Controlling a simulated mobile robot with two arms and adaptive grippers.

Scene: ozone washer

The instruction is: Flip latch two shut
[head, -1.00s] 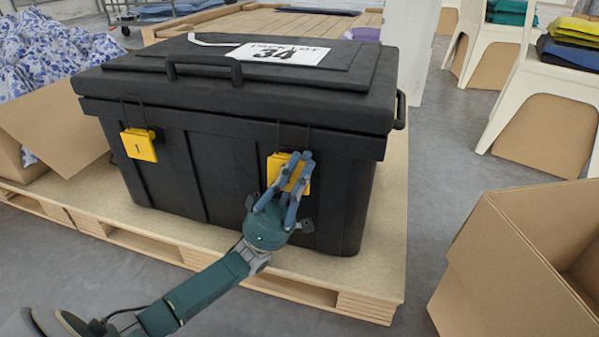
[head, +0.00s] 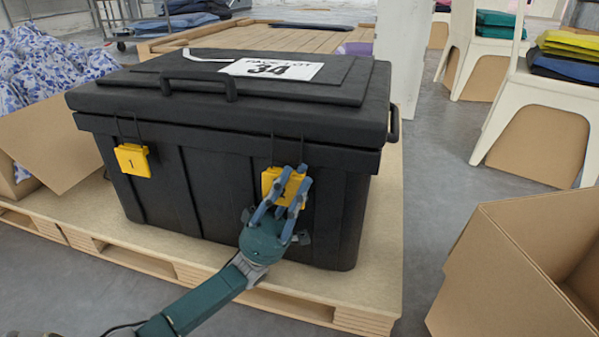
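A black lidded box (head: 215,150) stands on a wooden pallet, with its lid down. Yellow latch one (head: 133,160), marked 1, is on the left of its front. Yellow latch two (head: 270,181) is on the right of the front, partly hidden behind my fingers. A thin wire loop runs up from each latch to the lid's edge. My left gripper (head: 291,187) comes up from below with its blue fingers in front of latch two. The fingers look a little apart; whether they touch the latch I cannot tell. My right gripper is out of view.
The wooden pallet (head: 388,225) carries the box and has bare room in front. An open cardboard box (head: 510,265) stands at the right. Another carton (head: 65,140) with blue-patterned cloth is at the left. White chairs with folded cloths are behind right.

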